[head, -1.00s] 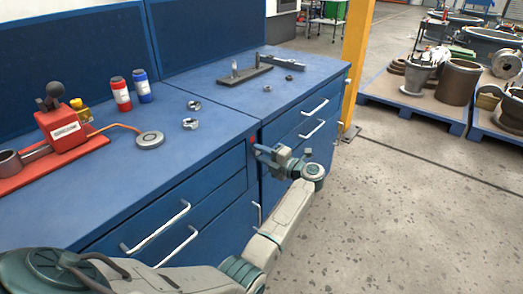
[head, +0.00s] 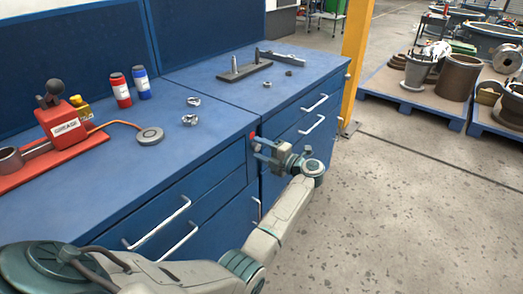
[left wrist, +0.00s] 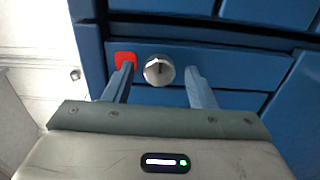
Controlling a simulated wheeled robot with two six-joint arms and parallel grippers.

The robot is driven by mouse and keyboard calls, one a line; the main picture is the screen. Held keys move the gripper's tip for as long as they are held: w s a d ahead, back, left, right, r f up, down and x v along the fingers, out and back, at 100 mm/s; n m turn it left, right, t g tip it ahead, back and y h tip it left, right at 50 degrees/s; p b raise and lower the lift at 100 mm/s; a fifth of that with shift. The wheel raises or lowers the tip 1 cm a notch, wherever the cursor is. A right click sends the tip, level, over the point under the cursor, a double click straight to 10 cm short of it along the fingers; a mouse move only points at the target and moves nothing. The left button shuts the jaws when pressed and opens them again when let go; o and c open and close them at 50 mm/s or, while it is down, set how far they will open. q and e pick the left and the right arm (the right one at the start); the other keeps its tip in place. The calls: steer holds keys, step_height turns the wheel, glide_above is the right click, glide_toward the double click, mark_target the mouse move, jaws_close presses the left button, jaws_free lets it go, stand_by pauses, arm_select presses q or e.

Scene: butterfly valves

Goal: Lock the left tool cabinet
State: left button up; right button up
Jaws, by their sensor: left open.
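The left tool cabinet (head: 120,208) is blue with white bar handles, and its drawers look shut. In the left wrist view, a round silver lock knob (left wrist: 159,70) with a dark slot mark sits on the blue front beside a red square (left wrist: 125,60). The red mark also shows at the cabinet's right end in the head view (head: 253,136). My left gripper (head: 258,148) is open at that end of the front, its fingers pointing at it. In the wrist view its fingers lie either side of the knob, with gaps. I cannot tell its exact depth. My right gripper is out of view.
The worktop carries a red tool (head: 66,125), red and blue bottles (head: 120,91), a grey disc (head: 150,135) and small metal parts. A second blue cabinet (head: 300,135) adjoins on the right. A yellow post (head: 357,60) stands beyond it.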

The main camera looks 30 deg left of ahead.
arm_select(q)
steer(key=shift+d, duration=0.3)
steer(key=d+b, duration=0.1)
steer(key=d, duration=0.9)
steer(key=shift+s+d+b, duration=0.15)
steer(key=shift+s+b, duration=0.15)
steer(key=shift+s, duration=0.1)
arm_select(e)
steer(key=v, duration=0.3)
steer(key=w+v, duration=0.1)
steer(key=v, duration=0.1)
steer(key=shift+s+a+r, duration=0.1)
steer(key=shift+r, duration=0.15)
